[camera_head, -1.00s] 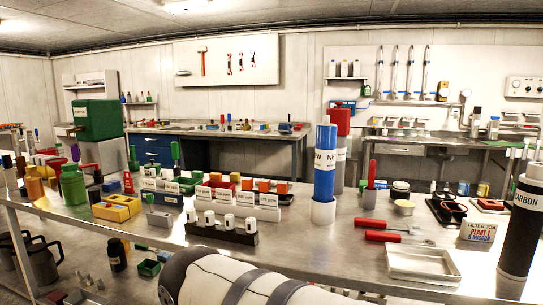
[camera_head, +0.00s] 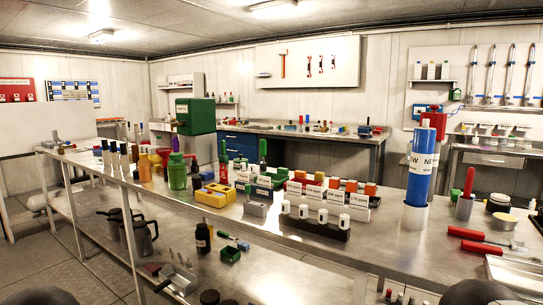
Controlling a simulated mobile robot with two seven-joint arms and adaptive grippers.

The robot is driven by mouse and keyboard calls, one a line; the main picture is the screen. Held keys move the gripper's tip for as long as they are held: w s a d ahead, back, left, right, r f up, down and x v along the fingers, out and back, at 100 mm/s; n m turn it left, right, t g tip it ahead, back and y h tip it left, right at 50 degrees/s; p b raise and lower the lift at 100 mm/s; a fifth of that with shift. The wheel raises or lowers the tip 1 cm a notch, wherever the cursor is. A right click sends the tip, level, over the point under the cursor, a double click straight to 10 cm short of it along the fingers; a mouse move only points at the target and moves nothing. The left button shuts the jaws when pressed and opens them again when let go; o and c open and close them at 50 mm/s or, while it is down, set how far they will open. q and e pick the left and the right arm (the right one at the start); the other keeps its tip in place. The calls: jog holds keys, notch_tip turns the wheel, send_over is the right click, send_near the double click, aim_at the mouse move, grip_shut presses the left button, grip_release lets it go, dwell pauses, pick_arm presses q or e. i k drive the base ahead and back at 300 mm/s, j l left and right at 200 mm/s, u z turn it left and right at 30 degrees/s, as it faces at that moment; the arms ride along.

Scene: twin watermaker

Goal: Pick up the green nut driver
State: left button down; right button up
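Two upright green-handled tools stand on the near steel bench: one green-handled tool (camera_head: 223,149) behind the yellow block and another green-handled tool (camera_head: 262,151) a little to its right. Each stands in or behind a small block. Their tips are hidden, so I cannot tell which one is the nut driver. A small tool with a green end (camera_head: 224,235) lies on the lower shelf, too small to identify. Neither of my grippers is in view. Only dark rounded shapes show at the bottom edge.
The near bench (camera_head: 290,238) is crowded: a green bottle (camera_head: 177,171), a yellow block (camera_head: 215,195), a rack of white cartridges (camera_head: 315,226) and a tall blue filter (camera_head: 420,165). Dark jugs (camera_head: 138,236) stand on the lower shelf. Floor (camera_head: 75,265) is open at left.

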aim_at(263, 143)
jog(key=i+j+z, duration=0.15)
jog(key=j+z, duration=0.25)
jog(key=j, duration=0.2)
jog(key=j+z, duration=0.35)
jog(key=j, duration=0.25)
jog(key=j+z, duration=0.4)
jog(key=j, duration=0.25)
jog(key=j+z, duration=0.4)
jog(key=j, duration=0.25)
jog(key=k, duration=0.05)
